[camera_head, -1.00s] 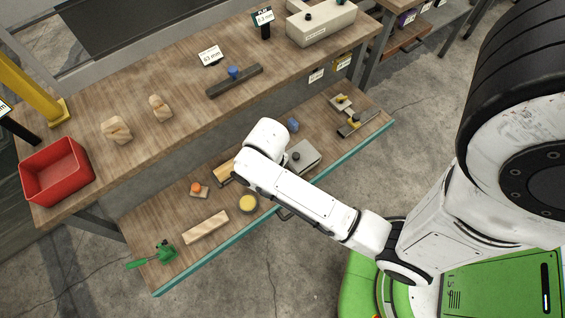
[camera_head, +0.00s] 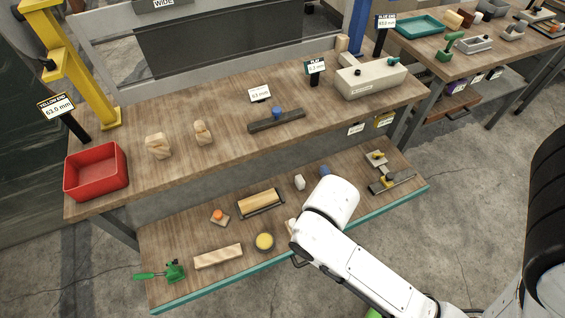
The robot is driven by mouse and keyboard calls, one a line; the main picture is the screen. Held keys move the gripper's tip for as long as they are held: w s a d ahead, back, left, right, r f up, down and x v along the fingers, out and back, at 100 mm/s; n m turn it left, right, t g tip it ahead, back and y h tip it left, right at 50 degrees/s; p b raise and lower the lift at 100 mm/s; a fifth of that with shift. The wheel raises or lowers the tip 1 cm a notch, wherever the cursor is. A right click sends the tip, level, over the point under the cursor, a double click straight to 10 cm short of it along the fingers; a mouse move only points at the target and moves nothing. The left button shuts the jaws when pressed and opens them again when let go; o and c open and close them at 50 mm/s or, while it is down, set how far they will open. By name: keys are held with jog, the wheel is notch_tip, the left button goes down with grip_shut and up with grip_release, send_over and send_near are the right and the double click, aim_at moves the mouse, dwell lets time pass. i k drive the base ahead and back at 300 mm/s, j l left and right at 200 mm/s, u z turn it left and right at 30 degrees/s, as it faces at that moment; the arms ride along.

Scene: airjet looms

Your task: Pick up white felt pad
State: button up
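A small white block (camera_head: 299,182) stands on the lower wooden shelf, just left of my arm's rounded white link. It is the only small white piece I can make out and may be the white felt pad; its material is too small to tell. My white arm reaches over the shelf's front edge from the lower right. My gripper does not show; the arm hides whatever is beneath it. A pale sliver shows at the arm's left edge, and I cannot tell what it is.
The lower shelf (camera_head: 190,282) also holds a yellow-topped round tin (camera_head: 264,242), a wooden-roller tool (camera_head: 260,202), a pale wood bar (camera_head: 218,256), an orange-knobbed block (camera_head: 219,216) and a green clamp (camera_head: 172,272). A red bin (camera_head: 96,172) stands on the upper bench.

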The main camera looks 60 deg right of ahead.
aim_at(288, 224)
jog(key=k+l, duration=0.2)
jog(key=k, duration=0.2)
jog(key=k+l+z, duration=0.1)
jog(key=k, duration=0.35)
jog(key=k+l, duration=0.25)
jog(key=k, duration=0.15)
jog(key=i+l+u, duration=0.1)
jog(key=i+l, duration=0.15)
jog(key=i, duration=0.25)
jog(key=i+l, duration=0.25)
jog(key=i, duration=0.3)
jog(key=j+u, duration=0.05)
